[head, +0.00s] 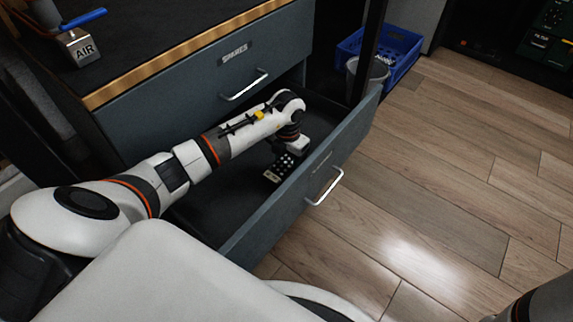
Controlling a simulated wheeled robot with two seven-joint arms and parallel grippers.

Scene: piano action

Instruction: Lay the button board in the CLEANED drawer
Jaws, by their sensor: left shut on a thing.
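The button board (279,169), a small dark slab with rows of pale buttons, is inside the open lower drawer (283,213). It is low in the drawer, and I cannot tell whether it touches the floor. My left arm reaches over the drawer from the left. My left gripper (292,151) points down and is shut on the board's far end, partly hiding it. The drawer's front label is too small to read. My right gripper is out of view; only part of that arm shows at the bottom right.
A closed drawer marked SPARES (235,57) is above the open one. An AIR block (81,47) with a blue-handled tool stands on the cabinet top. A grey bin (367,77) and blue crate (402,60) stand behind a dark post. The wooden floor at right is clear.

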